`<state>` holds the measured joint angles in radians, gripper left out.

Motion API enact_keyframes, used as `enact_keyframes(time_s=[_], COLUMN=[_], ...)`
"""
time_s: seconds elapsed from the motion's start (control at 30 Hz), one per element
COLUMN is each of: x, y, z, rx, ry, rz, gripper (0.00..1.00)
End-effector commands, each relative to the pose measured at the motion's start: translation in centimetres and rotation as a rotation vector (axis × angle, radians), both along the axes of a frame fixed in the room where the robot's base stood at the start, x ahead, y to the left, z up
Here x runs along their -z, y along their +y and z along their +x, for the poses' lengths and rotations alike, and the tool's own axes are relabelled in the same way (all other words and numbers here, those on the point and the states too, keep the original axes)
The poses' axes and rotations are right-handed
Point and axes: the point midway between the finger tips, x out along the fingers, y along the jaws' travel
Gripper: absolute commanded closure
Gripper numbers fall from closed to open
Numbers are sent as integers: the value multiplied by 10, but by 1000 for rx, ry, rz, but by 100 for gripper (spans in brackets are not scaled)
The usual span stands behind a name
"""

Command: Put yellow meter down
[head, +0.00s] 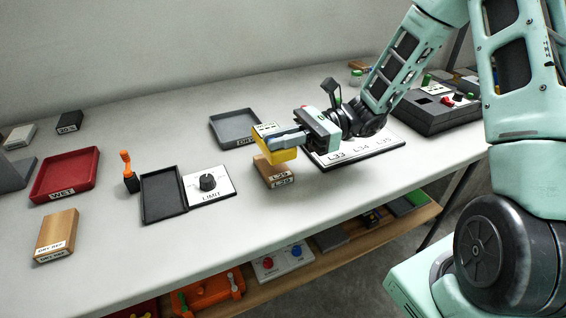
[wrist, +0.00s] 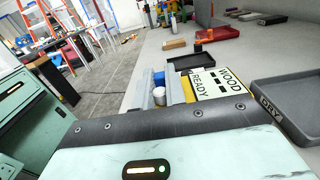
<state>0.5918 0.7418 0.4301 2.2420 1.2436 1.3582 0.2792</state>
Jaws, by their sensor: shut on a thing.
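My gripper (head: 288,138) is shut on the yellow meter (head: 276,156), near the middle of the table. The meter is a yellow box with a pale top face. In the wrist view its face (wrist: 215,85) reads WOOD READY, with a yellow edge beside it. In the head view the meter is over or against wooden blocks (head: 275,176) labelled L29; whether it touches them is unclear. The grey DRY tray (head: 222,120) is just behind the meter; it also shows at the right of the wrist view (wrist: 300,112).
A red WET tray (head: 48,190), a wooden DRY REF block (head: 58,232), a black tray (head: 163,212) and a LIMIT dial plate (head: 222,192) are on the left. A white labelled board (head: 378,146) lies under my forearm. Bare table (head: 150,115) lies behind the black tray.

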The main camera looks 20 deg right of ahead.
Motion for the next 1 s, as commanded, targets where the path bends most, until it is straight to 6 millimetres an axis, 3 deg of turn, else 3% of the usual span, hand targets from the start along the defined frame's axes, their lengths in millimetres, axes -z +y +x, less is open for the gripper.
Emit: enact_keyframes(time_s=[0.43,0.8,0.83,0.9,1.0], x=[49,52,53,52,52], y=[0,0,0,0,0], z=[0,0,0,0,0], rx=[-1,-1,0,0,0], ry=[0,-1,0,-1,-1], rz=[1,0,-1,-1,-1], gripper=[100,100,85,66,66])
